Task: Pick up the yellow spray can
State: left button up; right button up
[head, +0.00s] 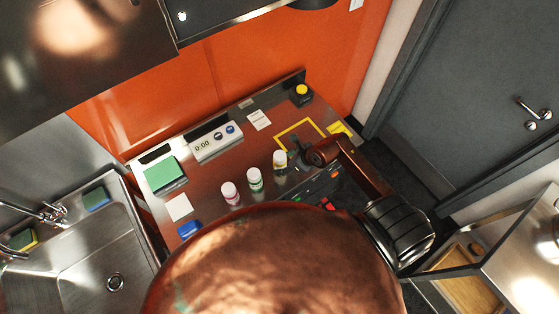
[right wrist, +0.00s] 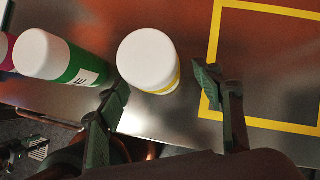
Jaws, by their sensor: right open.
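The yellow spray can (head: 280,166) stands upright on the steel counter, the rightmost of three white-capped cans. In the right wrist view its white cap and a strip of yellow body (right wrist: 150,62) show just ahead of my gripper, between the lines of the two fingers. My right gripper (head: 305,158) is just right of the can in the head view. In the right wrist view its fingers (right wrist: 163,82) are spread and empty, and no contact with the can is visible. My left gripper is out of view.
A green-labelled can (head: 255,181) and a pink-labelled can (head: 230,194) stand left of the yellow one. A yellow square outline (head: 277,137) on the counter is empty. A scale (head: 215,143), green block (head: 160,174) and yellow-topped button (head: 301,92) stand farther off.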

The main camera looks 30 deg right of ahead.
jog(key=x, duration=0.3)
jog(key=shift+w+a+f, duration=0.15)
jog(key=shift+w+a, duration=0.05)
jog(key=c, duration=1.3)
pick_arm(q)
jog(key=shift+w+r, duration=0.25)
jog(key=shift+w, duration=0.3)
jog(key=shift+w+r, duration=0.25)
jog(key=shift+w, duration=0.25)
pick_arm(e)
jog(key=shift+c, duration=0.7)
